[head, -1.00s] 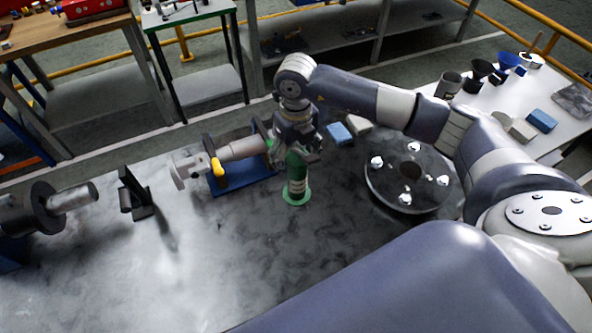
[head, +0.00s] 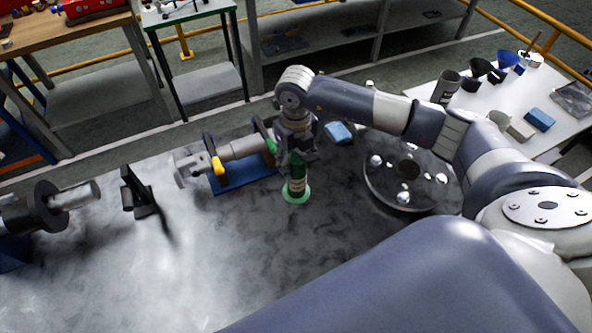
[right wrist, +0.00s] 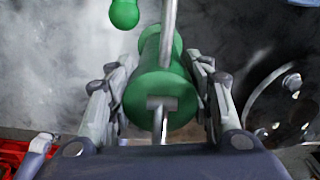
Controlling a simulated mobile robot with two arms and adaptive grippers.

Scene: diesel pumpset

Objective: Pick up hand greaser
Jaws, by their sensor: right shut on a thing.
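The hand greaser (head: 296,188) is a green upright cylinder with a pale band and a wider green foot, standing on the dark, mottled table. My right gripper (head: 297,160) comes down from above and covers its upper part in the head view. In the right wrist view the greaser's green body (right wrist: 165,88) lies between the two fingers of my right gripper (right wrist: 168,72), which is shut on it. My left gripper is in no view.
Just left of the greaser, a grey shaft part rests on a blue stand (head: 240,175). A black bracket (head: 138,195) stands farther left. The table in front is clear.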

